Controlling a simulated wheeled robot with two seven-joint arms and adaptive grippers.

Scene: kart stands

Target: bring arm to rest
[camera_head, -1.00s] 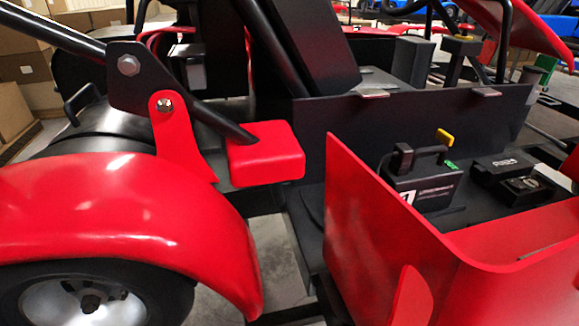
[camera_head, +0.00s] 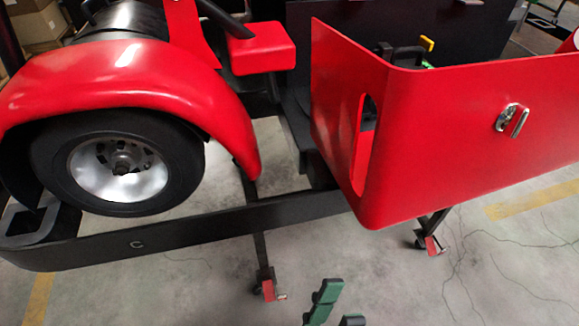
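My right gripper (camera_head: 340,304) shows at the bottom edge of the head view, with only its dark and green fingertips in the picture. The tips stand apart, and I see nothing between them. It is over the concrete floor, in front of the kart stand and below the red box-shaped body panel (camera_head: 450,125). The rest of my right arm is cut off by the frame. My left gripper is not in view.
A kart with a red fender (camera_head: 120,75) and a black wheel (camera_head: 120,165) is at the left. A black stand rail (camera_head: 190,229) runs below it, with red-marked castors (camera_head: 268,290). The concrete floor (camera_head: 390,285) in front is clear.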

